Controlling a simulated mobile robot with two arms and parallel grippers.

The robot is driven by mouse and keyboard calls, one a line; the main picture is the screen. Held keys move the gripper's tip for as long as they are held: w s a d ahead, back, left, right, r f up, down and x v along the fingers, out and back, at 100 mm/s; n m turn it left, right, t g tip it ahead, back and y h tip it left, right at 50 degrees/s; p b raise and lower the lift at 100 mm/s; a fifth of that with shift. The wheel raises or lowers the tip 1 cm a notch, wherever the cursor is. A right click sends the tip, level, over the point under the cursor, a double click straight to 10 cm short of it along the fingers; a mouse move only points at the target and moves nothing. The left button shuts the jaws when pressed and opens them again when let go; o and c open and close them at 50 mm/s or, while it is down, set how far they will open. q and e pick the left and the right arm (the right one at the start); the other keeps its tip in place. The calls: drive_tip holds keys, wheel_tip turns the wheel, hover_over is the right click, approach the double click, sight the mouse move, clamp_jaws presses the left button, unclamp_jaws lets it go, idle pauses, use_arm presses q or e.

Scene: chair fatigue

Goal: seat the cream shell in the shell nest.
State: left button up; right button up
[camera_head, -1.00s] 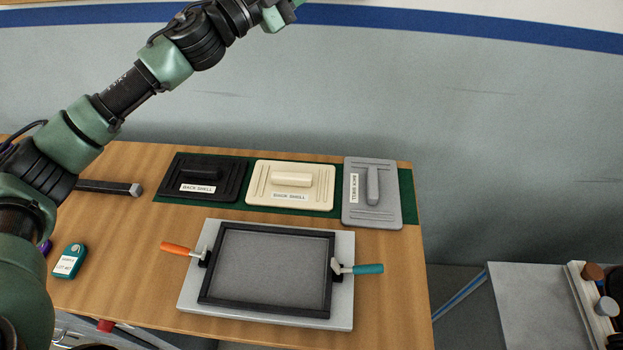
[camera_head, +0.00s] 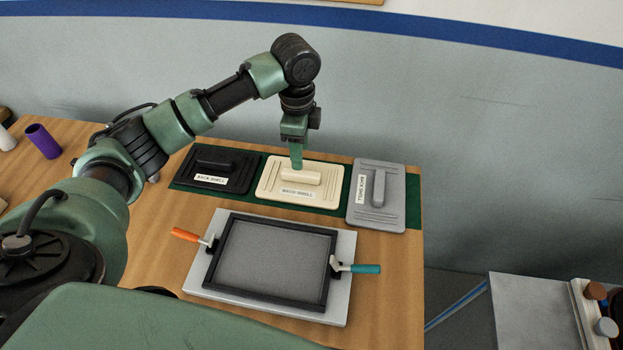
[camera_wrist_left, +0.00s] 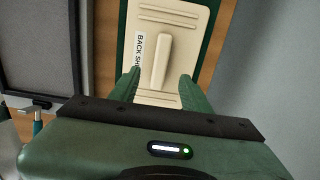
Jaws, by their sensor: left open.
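The cream shell (camera_head: 275,191), a flat plate with a raised handle and a label, lies on the green mat (camera_head: 333,207) between the black and grey shells. My left gripper (camera_head: 297,163) points down over the far side of the cream shell's handle. In the left wrist view the open fingers (camera_wrist_left: 160,88) stand on either side of the line of the handle (camera_wrist_left: 161,62), and the cream shell (camera_wrist_left: 180,27) fills the space ahead. Contact cannot be told. The shell nest (camera_head: 270,262), a black frame with a grey floor on a pale plate, is empty in front. My right gripper is out of view.
The black shell (camera_head: 237,175) and grey shell (camera_head: 362,215) flank the cream one. Clamps with an orange handle (camera_head: 186,235) and a teal handle (camera_head: 363,269) sit at the nest's sides. A purple cylinder (camera_head: 43,141) stands at the left. A wall rises behind the table.

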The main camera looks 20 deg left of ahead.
sight(301, 173)
use_arm(q)
drive_tip(key=shift+s+f, duration=0.25)
drive_tip(key=shift+f, duration=0.1)
drive_tip(key=f, duration=0.2)
drive_tip(key=f+p, duration=0.1)
drive_tip(key=f, duration=0.1)
drive_tip(key=f+p, duration=0.1)
drive_tip(key=f, duration=0.1)
drive_tip(key=shift+w+f, duration=0.2)
drive_tip(key=shift+w, duration=0.1)
drive_tip(key=shift+f, duration=0.4)
drive_tip(key=shift+c, duration=0.4)
clamp_jaws()
